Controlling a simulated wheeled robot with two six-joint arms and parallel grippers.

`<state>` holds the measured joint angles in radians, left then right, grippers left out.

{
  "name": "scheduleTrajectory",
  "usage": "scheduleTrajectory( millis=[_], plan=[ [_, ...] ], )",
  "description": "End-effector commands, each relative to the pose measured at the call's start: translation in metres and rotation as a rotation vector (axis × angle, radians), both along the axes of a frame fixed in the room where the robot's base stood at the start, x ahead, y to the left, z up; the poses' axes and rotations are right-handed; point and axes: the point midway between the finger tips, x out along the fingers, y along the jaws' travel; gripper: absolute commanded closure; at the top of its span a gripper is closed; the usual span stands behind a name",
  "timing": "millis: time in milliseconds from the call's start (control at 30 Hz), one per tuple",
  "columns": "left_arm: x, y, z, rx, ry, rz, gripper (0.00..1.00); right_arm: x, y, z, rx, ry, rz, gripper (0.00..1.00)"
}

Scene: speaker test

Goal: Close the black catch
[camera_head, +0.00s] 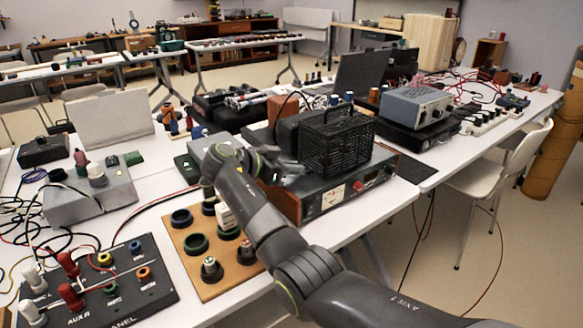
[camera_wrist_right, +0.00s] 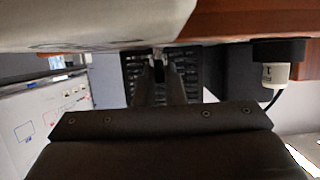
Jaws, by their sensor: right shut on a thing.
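A black slatted cage (camera_head: 338,145) stands on a wood-sided instrument box (camera_head: 345,190) with a meter on its front. It also shows as dark slats behind the fingers in the right wrist view (camera_wrist_right: 188,72). My right gripper (camera_head: 296,168) is at the lower left side of the cage. In the right wrist view my right gripper (camera_wrist_right: 159,68) is shut on a small dark piece, seemingly the black catch (camera_wrist_right: 158,71). The fingers hide most of it, and its position is unclear. My left gripper is not in view.
A wooden board with round sockets (camera_head: 245,270) lies below my right arm. A black panel with coloured jacks (camera_head: 110,290) is at the front left. A grey instrument (camera_head: 415,106) stands right of the cage. A white chair (camera_head: 490,185) stands at the right.

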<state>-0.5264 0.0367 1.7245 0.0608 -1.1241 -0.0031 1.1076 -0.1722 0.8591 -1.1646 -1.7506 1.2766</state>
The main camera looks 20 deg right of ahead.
Motion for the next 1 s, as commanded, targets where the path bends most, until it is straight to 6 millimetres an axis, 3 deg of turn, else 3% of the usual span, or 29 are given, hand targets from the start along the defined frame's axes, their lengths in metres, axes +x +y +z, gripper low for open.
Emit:
scheduleTrajectory(
  millis=[33,200,533,1000],
  plan=[
    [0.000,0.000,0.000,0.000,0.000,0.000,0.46,-0.001,0.001,-0.003,0.003,0.006,-0.001,0.88],
    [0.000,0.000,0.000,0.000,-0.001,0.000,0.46,-0.001,0.000,-0.002,0.003,0.005,-0.001,0.69],
    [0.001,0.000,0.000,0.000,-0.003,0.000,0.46,0.000,0.000,0.004,0.001,-0.001,0.000,0.69],
    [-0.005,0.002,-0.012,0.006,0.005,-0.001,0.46,0.000,0.000,0.084,0.002,0.001,0.000,0.69]
  ],
)
